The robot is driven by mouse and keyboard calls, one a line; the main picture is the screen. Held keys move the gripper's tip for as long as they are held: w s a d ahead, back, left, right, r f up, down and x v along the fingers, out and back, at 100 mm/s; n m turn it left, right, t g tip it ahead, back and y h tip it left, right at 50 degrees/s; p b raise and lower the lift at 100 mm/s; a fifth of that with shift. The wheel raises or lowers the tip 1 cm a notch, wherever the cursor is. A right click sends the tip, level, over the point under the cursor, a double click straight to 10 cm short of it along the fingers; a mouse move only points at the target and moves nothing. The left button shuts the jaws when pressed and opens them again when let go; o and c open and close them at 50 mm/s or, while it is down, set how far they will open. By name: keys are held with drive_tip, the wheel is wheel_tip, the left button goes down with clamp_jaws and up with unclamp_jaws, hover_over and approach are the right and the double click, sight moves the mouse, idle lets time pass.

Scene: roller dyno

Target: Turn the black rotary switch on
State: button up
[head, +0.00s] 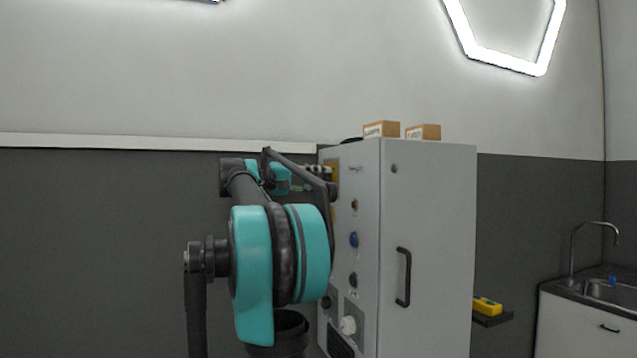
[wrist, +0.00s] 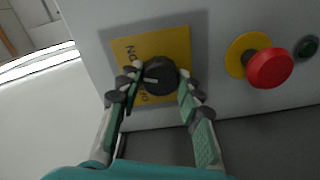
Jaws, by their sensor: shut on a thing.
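The black rotary switch (wrist: 160,76) sits on a yellow plate (wrist: 178,44) on the grey cabinet front in the wrist view. Its white pointer line points left in that view, between the plate's two printed labels. My gripper (wrist: 160,84) has a finger on each side of the switch knob and is shut on it. In the head view my gripper (head: 322,172) is at the upper left face of the cabinet, and my arm hides most of the switch there.
The grey cabinet (head: 430,250) has a black door handle (head: 403,277) and two small boxes (head: 382,129) on top. A sink (head: 608,292) stands at the right.

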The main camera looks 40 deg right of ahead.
drive_tip(key=shift+f+m, duration=0.1)
drive_tip(key=shift+m, duration=2.1)
drive_tip(key=o, duration=1.2)
drive_tip(key=shift+c, duration=0.2)
drive_tip(key=v, duration=1.2)
drive_tip(key=shift+f, duration=0.1)
